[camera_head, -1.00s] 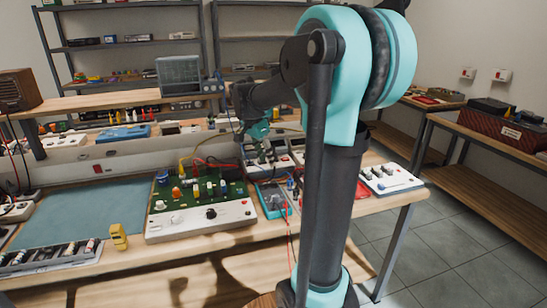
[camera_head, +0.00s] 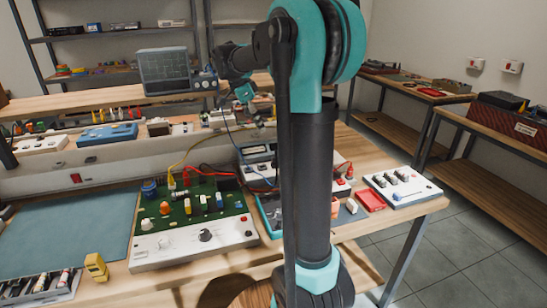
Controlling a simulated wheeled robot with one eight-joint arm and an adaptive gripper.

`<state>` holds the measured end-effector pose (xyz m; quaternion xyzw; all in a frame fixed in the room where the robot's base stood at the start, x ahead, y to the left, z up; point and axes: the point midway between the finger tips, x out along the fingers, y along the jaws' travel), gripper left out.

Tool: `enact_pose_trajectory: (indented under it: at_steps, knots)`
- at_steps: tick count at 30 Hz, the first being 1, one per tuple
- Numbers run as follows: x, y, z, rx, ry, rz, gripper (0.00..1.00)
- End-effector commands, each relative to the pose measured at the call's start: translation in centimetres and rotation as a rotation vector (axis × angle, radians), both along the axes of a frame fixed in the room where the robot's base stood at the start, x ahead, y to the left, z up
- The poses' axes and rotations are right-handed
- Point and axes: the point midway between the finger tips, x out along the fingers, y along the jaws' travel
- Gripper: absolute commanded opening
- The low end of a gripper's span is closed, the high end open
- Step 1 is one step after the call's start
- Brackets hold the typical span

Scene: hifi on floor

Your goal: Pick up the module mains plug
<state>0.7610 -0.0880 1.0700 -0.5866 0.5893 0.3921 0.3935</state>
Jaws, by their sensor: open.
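I cannot pick out the module mains plug for certain; it is too small to tell or hidden behind my arm. A circuit module with a green board and white front panel (camera_head: 172,249) sits on the workbench, with yellow and red leads at its back. My gripper (camera_head: 243,93) is small in view, left of my upper arm, above the back of the bench near the shelf edge. It is open, and I see nothing held in it. My arm hides part of the bench's right side.
An oscilloscope (camera_head: 164,70) stands on the raised shelf. Another bench (camera_head: 500,142) stands at right, with open floor between.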

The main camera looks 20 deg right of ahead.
Motion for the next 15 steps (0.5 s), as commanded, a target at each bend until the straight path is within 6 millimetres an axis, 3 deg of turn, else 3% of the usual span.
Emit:
enact_pose_trajectory:
  at_steps: [15]
  knots:
    - [0.0,-3.6,-8.5,0.0,0.001,-0.001,0.41]
